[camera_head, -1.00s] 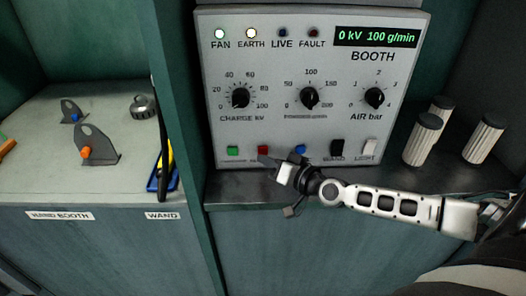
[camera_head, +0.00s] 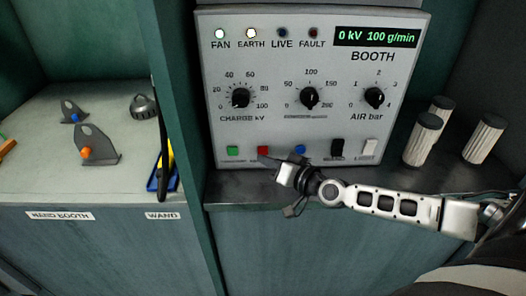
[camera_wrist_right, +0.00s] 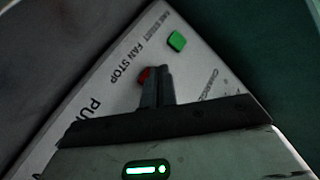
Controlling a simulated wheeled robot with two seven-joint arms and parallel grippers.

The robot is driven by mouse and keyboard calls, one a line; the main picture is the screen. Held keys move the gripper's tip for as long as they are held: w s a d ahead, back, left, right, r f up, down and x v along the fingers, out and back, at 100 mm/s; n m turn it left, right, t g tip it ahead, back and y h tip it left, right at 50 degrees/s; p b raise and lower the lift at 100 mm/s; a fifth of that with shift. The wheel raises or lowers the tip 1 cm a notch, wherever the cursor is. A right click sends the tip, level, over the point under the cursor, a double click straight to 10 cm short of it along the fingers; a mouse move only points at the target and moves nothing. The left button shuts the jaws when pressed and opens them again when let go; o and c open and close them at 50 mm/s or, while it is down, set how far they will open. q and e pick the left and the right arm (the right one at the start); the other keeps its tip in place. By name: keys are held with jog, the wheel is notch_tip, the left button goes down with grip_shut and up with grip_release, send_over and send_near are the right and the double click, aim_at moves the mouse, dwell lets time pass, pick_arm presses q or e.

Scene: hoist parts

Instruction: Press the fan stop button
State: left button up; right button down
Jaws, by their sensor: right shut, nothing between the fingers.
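The booth control panel (camera_head: 300,120) stands upright, with a row of buttons along its bottom. The red fan stop button (camera_head: 263,150) is second from the left, beside the green button (camera_head: 232,150). My right gripper (camera_head: 268,160) is shut and empty, its tips at the red button's lower right edge. In the right wrist view, the red button (camera_wrist_right: 143,75) is partly hidden behind the closed fingers (camera_wrist_right: 157,85), under the "FAN STOP" label. I cannot tell whether the tips touch it. The FAN lamp (camera_head: 220,34) is lit. My left gripper is not in view.
A blue button (camera_head: 300,149), a black switch (camera_head: 337,148) and a white switch (camera_head: 369,148) sit right of the red button. Several ribbed cylinders (camera_head: 484,138) stand on the right. A dark ledge (camera_head: 235,187) runs below the panel. A left bench (camera_head: 40,180) holds small parts.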

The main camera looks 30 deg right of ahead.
jog(key=shift+w, duration=0.1)
jog(key=shift+w+d, duration=0.25)
jog(key=shift+w, duration=0.05)
dwell(0.7)
jog(key=shift+w+d+b, duration=0.25)
jog(key=shift+w+b, duration=0.05)
jog(key=shift+w, duration=0.05)
dwell(0.4)
jog(key=shift+s+r, duration=0.1)
jog(key=shift+s+a+p, duration=0.15)
jog(key=shift+p, duration=0.15)
jog(key=shift+s+a+p, duration=0.3)
jog(key=shift+s+p, duration=0.1)
jog(key=shift+s, duration=0.1)
